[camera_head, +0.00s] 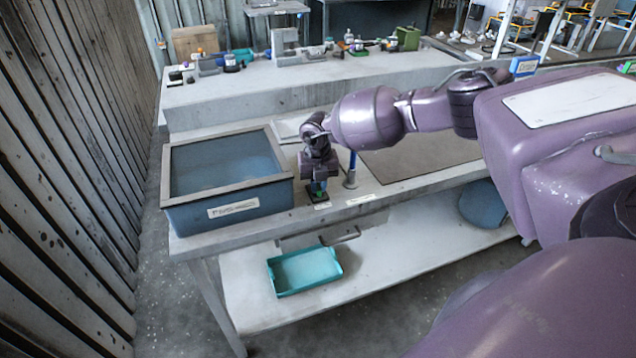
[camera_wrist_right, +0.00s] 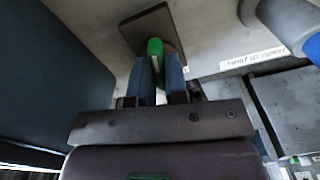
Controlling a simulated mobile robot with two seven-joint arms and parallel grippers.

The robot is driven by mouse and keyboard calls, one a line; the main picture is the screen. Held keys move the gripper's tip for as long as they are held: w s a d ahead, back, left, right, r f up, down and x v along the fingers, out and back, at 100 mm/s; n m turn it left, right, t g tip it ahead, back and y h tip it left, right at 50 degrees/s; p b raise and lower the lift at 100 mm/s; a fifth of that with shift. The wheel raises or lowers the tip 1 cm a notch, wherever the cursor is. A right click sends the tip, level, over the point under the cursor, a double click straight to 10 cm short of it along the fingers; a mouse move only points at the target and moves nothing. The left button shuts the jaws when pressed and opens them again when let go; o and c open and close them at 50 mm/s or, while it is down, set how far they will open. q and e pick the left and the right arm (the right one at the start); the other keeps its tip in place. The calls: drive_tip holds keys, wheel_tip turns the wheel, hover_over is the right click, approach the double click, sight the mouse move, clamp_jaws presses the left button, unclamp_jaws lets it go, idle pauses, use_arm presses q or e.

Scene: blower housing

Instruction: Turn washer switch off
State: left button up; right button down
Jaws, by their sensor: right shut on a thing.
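The switch has a green handle (camera_wrist_right: 155,47) on a dark base plate (camera_wrist_right: 130,30), fixed to the grey bench top. In the head view its dark base (camera_head: 312,199) sits right of the blue washer tub (camera_head: 235,212). My right gripper (camera_wrist_right: 158,82) is over the switch with its two fingers on either side of the green handle, shut on it. In the head view my right gripper (camera_head: 318,186) points down and hides most of the handle. My left gripper is not in view.
A blue-topped post (camera_head: 351,170) stands close right of the gripper. A white label (camera_wrist_right: 252,60) lies on the bench beside the switch. A teal tray (camera_head: 304,270) sits on the lower shelf. A raised ledge (camera_head: 330,88) with several small items runs behind.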

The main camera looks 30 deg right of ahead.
sight(318, 184)
drive_tip(key=n, duration=0.4)
drive_tip(key=shift+d+n, duration=0.1)
drive_tip(key=shift+n, duration=0.2)
drive_tip(key=shift+n+b, duration=0.4)
drive_tip(key=shift+n, duration=1.4)
drive_tip(key=c, duration=1.1)
unclamp_jaws()
drive_tip(key=shift+c, duration=0.2)
wheel_tip(318, 184, up, 11)
